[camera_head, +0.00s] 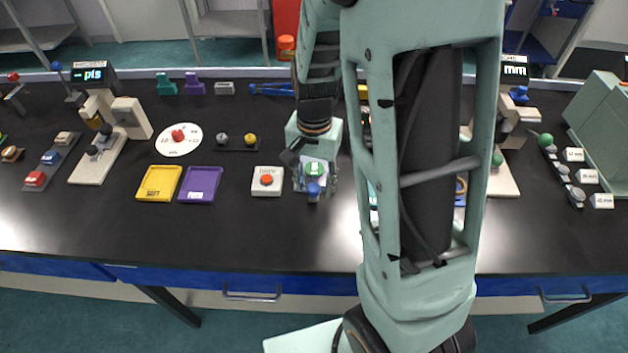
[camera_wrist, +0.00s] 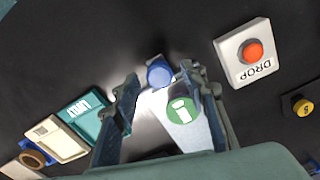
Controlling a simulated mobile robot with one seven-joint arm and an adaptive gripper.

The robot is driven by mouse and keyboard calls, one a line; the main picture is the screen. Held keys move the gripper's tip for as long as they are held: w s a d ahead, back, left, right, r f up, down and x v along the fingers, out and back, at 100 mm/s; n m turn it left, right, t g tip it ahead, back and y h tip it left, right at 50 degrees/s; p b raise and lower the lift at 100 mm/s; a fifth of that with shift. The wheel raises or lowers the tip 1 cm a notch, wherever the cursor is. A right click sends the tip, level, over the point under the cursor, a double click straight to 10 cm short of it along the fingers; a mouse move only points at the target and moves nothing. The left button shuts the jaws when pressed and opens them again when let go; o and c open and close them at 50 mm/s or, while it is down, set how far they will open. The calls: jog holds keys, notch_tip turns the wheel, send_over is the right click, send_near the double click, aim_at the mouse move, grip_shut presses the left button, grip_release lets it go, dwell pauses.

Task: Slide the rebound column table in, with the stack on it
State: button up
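The table (camera_head: 323,184) is a small light plate in front of my gripper. A green disc (camera_head: 315,169) with a white mark, which looks like the top of the stack, lies on it; it also shows in the wrist view (camera_wrist: 182,108). A blue knob (camera_head: 313,189) sits at the table's front end; the wrist view shows the knob (camera_wrist: 159,72) between my fingertips. My gripper (camera_wrist: 160,78) is open, one finger on each side of the knob, with a gap visible on the left side. Whether the right finger touches it I cannot tell. The rebound column is mostly hidden behind my arm.
A white DROP box with a red button (camera_head: 267,180) stands close to the left. Yellow (camera_head: 158,184) and purple (camera_head: 201,185) trays lie farther left. A teal tray (camera_wrist: 97,113) shows in the wrist view. The bench front is clear; my arm hides much of the right.

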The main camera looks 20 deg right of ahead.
grip_shut()
jog(key=w+d, duration=0.1)
jog(key=w, duration=0.2)
jog(key=w+d, duration=0.1)
jog(key=w, duration=0.3)
jog(key=w+d, duration=0.1)
jog(key=w, duration=0.2)
jog(key=shift+w+d, duration=0.25)
jog(key=shift+w, duration=0.15)
jog(key=shift+w+r, duration=0.1)
jog(key=shift+r, duration=0.05)
jog(key=shift+o, duration=0.3)
grip_release()
